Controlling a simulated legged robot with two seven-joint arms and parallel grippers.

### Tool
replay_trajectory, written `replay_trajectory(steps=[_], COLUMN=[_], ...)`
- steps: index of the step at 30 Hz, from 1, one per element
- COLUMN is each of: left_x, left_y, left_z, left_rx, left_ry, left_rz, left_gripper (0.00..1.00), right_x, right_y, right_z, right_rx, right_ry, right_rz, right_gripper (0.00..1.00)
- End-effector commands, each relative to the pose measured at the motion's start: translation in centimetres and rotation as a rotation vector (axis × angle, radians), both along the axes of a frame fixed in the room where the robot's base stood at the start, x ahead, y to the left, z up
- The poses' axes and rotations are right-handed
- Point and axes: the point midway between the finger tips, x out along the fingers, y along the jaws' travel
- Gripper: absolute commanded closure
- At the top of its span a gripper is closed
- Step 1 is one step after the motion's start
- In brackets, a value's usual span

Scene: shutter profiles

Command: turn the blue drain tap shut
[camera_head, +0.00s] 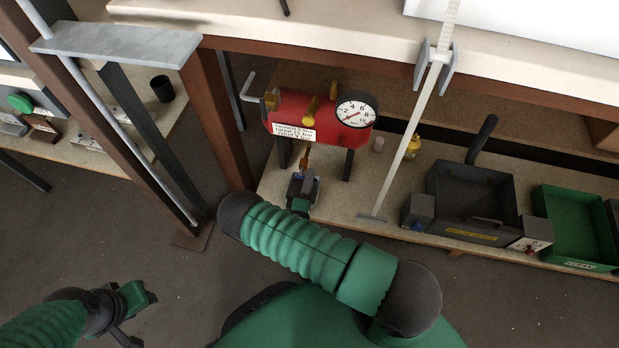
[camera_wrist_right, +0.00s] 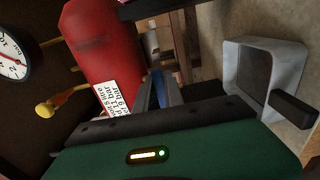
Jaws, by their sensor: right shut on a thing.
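The red tank (camera_head: 320,122) with a round white dial gauge (camera_head: 355,110) stands on dark legs on the low shelf. The blue drain tap (camera_wrist_right: 157,85) is below the tank, mostly hidden between my fingers. In the head view only a little blue shows there. My right gripper (camera_head: 302,180) reaches up under the tank and is shut on the tap. In the right wrist view its fingers (camera_wrist_right: 158,93) stand on either side of the blue. How far the tap is turned cannot be seen. My left gripper (camera_head: 140,312) hangs low at the left over the floor, away from the tank.
A pale upright post (camera_head: 405,140) stands right of the tank. Beyond it are a black bin (camera_head: 470,205) and a green bin (camera_head: 570,225). A brown steel post (camera_head: 218,120) stands left of the tank. A grey box (camera_wrist_right: 245,65) shows close to the gripper in the wrist view.

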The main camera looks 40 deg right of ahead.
Motion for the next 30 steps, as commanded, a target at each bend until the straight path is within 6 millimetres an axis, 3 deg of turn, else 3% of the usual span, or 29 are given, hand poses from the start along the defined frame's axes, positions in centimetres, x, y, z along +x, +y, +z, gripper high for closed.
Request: replay_trajectory(steps=[17,18,22,30], left_x=[0.00,0.00,0.00,0.00], left_y=[0.00,0.00,0.00,0.00], left_z=[0.05,0.05,0.06,0.08], left_rx=[0.000,0.000,0.000,0.000], left_ry=[0.000,0.000,0.000,0.000], left_rz=[0.000,0.000,0.000,0.000], left_gripper=[0.64,0.64,0.64,0.64], right_x=[0.22,0.21,0.16,0.06], right_y=[0.43,0.44,0.33,0.16], right_z=[-0.21,-0.21,-0.13,0.01], right_rx=[-0.013,-0.013,-0.015,-0.017], right_ry=[0.029,0.029,0.027,0.025], right_rz=[0.010,0.010,0.008,0.004], right_gripper=[1.00,0.83,0.66,0.65])
